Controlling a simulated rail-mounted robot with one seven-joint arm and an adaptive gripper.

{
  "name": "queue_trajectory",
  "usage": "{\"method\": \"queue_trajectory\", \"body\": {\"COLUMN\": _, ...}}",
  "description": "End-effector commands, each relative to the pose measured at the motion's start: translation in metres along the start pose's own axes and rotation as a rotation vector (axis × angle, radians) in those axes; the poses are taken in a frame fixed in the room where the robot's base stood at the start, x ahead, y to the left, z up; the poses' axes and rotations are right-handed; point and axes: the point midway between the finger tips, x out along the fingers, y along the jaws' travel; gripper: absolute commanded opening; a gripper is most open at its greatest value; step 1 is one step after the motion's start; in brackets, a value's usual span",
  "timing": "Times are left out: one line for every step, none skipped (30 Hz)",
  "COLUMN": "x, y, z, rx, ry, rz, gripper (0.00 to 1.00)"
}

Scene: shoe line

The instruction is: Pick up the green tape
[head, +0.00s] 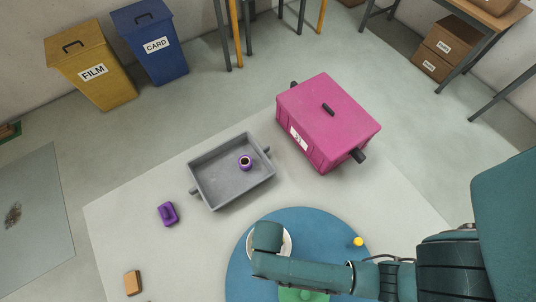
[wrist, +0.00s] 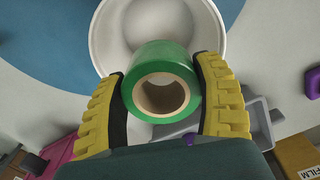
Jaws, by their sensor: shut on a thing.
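The green tape (wrist: 165,58) is a thick roll with a pale brown core. In the wrist view it sits between the two yellow, ribbed fingers of my gripper (wrist: 160,80), which is shut on it from both sides. Behind it is a white round bowl (wrist: 208,25). I cannot tell whether the roll touches the bowl. In the head view my arm covers the gripper and the tape; only part of the white bowl (head: 286,245) shows beside the arm's end, on a round blue surface (head: 240,275).
A grey tray (head: 213,190) holds a small purple roll (head: 245,162). A pink lidded box (head: 330,115) stands at its right. A purple item (head: 168,213), a tan block (head: 132,283) and a yellow piece (head: 358,241) lie around. A green patch (head: 300,295) shows under my arm.

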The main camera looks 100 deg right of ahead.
Motion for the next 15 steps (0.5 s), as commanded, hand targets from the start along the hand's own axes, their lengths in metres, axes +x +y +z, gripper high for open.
{"method": "queue_trajectory", "body": {"x": -0.013, "y": 0.000, "z": 0.000, "rx": 0.000, "ry": 0.000, "rz": 0.000, "gripper": 0.32}}
{"method": "queue_trajectory", "body": {"x": -0.017, "y": 0.000, "z": 0.000, "rx": 0.000, "ry": 0.000, "rz": 0.000, "gripper": 0.32}}
{"method": "queue_trajectory", "body": {"x": -0.021, "y": 0.000, "z": 0.000, "rx": 0.000, "ry": 0.000, "rz": -0.001, "gripper": 0.32}}
{"method": "queue_trajectory", "body": {"x": -0.023, "y": 0.000, "z": 0.000, "rx": 0.000, "ry": 0.000, "rz": 0.000, "gripper": 0.32}}
{"method": "queue_trajectory", "body": {"x": -0.025, "y": 0.000, "z": 0.000, "rx": 0.000, "ry": 0.000, "rz": 0.000, "gripper": 0.32}}
{"method": "queue_trajectory", "body": {"x": -0.027, "y": 0.000, "z": 0.000, "rx": 0.000, "ry": 0.000, "rz": 0.000, "gripper": 0.32}}
{"method": "queue_trajectory", "body": {"x": -0.028, "y": 0.000, "z": 0.000, "rx": 0.000, "ry": 0.000, "rz": 0.000, "gripper": 0.32}}
{"method": "queue_trajectory", "body": {"x": -0.028, "y": 0.000, "z": 0.000, "rx": 0.000, "ry": 0.000, "rz": 0.000, "gripper": 0.32}}
{"method": "queue_trajectory", "body": {"x": -0.028, "y": 0.000, "z": 0.000, "rx": 0.000, "ry": 0.000, "rz": 0.000, "gripper": 0.32}}
{"method": "queue_trajectory", "body": {"x": -0.028, "y": 0.000, "z": 0.000, "rx": 0.000, "ry": 0.000, "rz": 0.000, "gripper": 0.32}}
{"method": "queue_trajectory", "body": {"x": -0.028, "y": 0.000, "z": 0.000, "rx": 0.000, "ry": 0.000, "rz": 0.000, "gripper": 0.32}}
{"method": "queue_trajectory", "body": {"x": -0.027, "y": 0.000, "z": 0.000, "rx": 0.000, "ry": 0.000, "rz": 0.000, "gripper": 0.32}}
{"method": "queue_trajectory", "body": {"x": -0.027, "y": 0.000, "z": 0.000, "rx": 0.000, "ry": 0.000, "rz": 0.000, "gripper": 0.32}}
{"method": "queue_trajectory", "body": {"x": -0.027, "y": 0.000, "z": 0.000, "rx": 0.000, "ry": 0.000, "rz": 0.000, "gripper": 0.32}}
{"method": "queue_trajectory", "body": {"x": -0.027, "y": 0.000, "z": 0.000, "rx": 0.000, "ry": 0.000, "rz": 0.000, "gripper": 0.32}}
